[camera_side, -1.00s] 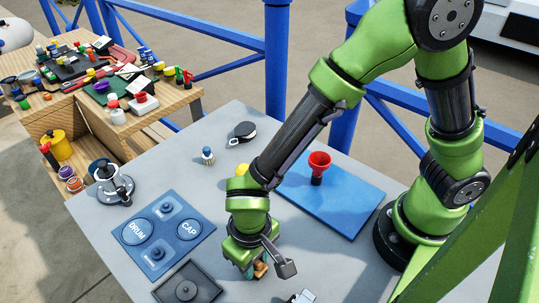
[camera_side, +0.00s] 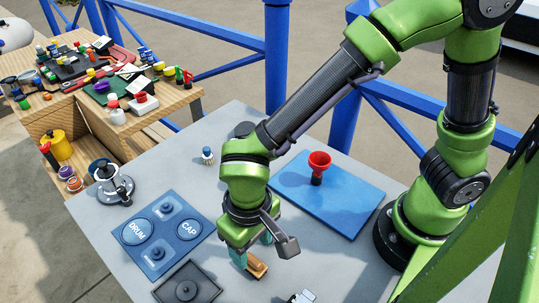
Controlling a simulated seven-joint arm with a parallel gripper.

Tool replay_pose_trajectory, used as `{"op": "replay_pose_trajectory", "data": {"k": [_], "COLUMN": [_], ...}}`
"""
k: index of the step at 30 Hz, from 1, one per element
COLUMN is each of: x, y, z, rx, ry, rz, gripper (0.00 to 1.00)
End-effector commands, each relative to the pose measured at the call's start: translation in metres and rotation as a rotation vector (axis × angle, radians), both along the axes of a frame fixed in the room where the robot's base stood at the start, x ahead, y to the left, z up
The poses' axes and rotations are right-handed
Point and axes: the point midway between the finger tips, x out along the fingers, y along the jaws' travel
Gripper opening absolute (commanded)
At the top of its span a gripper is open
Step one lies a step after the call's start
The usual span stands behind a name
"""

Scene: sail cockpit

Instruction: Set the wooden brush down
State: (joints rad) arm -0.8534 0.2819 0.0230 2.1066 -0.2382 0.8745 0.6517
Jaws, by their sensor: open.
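The wooden brush (camera_side: 257,268) lies on the grey table just below my gripper. Its tan wooden body shows beside the fingers, and part of it is hidden behind them. My gripper (camera_side: 251,254) points down over the brush with its teal fingers apart. I cannot tell whether a finger still touches the brush.
A blue DRUM/CAP tray (camera_side: 183,256) and a dark square tray (camera_side: 206,291) lie to the left. A blue board (camera_side: 350,215) bears a red funnel (camera_side: 319,162) at right. A small blue-and-white brush (camera_side: 207,155) and a metal winch (camera_side: 112,184) stand farther back.

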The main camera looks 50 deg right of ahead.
Motion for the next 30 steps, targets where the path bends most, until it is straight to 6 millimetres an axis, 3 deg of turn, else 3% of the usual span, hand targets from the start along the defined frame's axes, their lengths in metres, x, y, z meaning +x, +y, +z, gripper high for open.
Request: {"op": "replay_pose_trajectory", "data": {"k": [6, 11, 14, 17, 21, 27, 30], "x": [0.001, 0.001, 0.009, 0.023, 0.037, 0.029, 0.021], "y": [0.0, -0.001, -0.014, -0.045, -0.11, -0.191, -0.214], "z": [0.041, 0.056, 0.068, 0.091, 0.129, 0.163, 0.17], "rx": [0.002, 0.003, 0.03, 0.094, 0.203, 0.283, 0.289], "ry": [-0.003, -0.002, -0.018, -0.064, -0.192, -0.419, -0.508], "rz": [-0.001, -0.002, -0.026, -0.077, -0.17, -0.285, -0.319], "gripper": [0.56, 0.56, 0.56, 0.56, 0.56, 0.56, 0.56]}}
